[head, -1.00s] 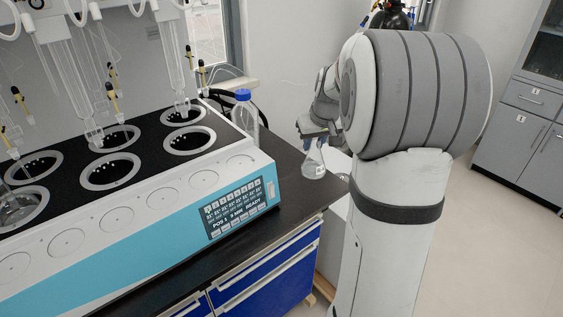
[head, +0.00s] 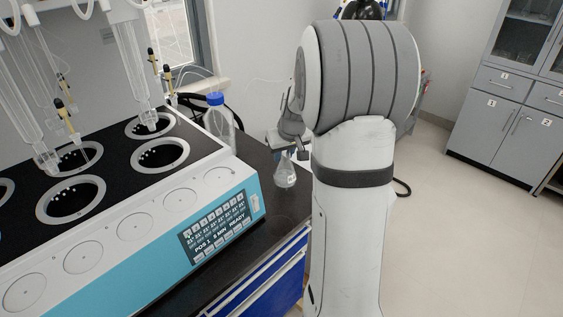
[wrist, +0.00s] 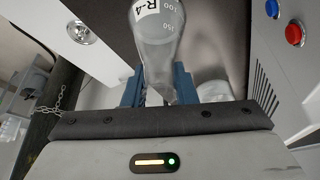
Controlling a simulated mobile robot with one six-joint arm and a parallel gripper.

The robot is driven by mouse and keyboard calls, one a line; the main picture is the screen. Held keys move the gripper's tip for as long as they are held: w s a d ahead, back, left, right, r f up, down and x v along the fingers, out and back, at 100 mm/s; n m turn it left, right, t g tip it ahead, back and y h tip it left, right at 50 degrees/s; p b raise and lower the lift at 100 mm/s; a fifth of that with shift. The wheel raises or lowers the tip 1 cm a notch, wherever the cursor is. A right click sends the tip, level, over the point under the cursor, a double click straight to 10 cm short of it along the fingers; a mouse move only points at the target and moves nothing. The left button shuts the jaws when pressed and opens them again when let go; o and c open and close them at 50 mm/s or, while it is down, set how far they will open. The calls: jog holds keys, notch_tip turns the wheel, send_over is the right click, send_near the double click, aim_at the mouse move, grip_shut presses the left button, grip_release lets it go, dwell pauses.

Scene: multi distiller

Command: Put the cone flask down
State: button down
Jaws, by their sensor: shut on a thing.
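The cone flask (head: 285,177) is clear glass with a little clear liquid in it. It appears upright over the right end of the dark bench top (head: 262,155), and I cannot tell whether its base touches. My gripper (head: 293,150) is at its neck, partly hidden behind my arm. In the wrist view the flask (wrist: 157,38) shows the mark R-4 and volume lines. The blue fingers of my gripper (wrist: 158,88) are shut on its neck from both sides.
A teal and white multi-position distiller (head: 225,215) with black round wells fills the left. A clear bottle with a blue cap (head: 218,122) stands behind it, left of the flask. Blue drawers (head: 265,285) are under the bench. Grey cabinets (head: 500,110) stand at the far right, beyond open floor.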

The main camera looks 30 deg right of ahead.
jog(key=shift+f, duration=1.35)
jog(key=shift+f, duration=0.15)
jog(key=c, duration=1.2)
grip_release()
jog(key=shift+o, duration=0.2)
